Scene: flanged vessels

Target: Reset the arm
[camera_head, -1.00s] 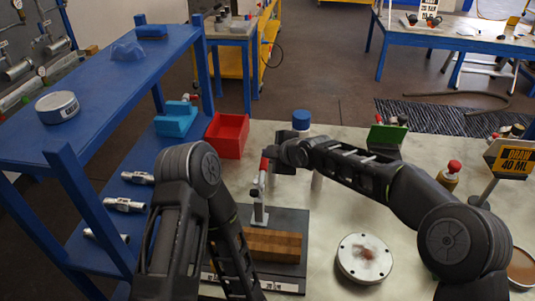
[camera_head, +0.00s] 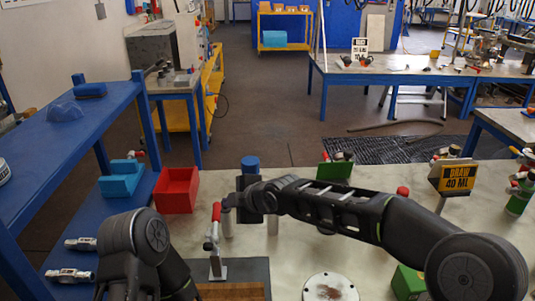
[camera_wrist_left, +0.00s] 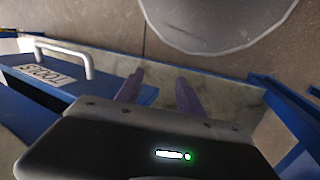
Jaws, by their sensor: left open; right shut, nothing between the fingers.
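My right arm reaches in from the right across the pale bench. Its gripper (camera_head: 228,204) is at the red-handled clamp (camera_head: 213,228), beside its handle; I cannot tell whether they touch. The fingers are small and partly hidden, with nothing seen held. My left arm bends at the lower left of the head view, and its gripper is below that frame. In the left wrist view the left gripper (camera_wrist_left: 158,92) is open and empty, its two fingers apart.
A red bin (camera_head: 176,190) and a blue-capped vessel (camera_head: 250,163) stand near the right gripper. A round flanged lid (camera_head: 330,288) lies on the bench. The wrist view shows a drawer handle (camera_wrist_left: 65,48).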

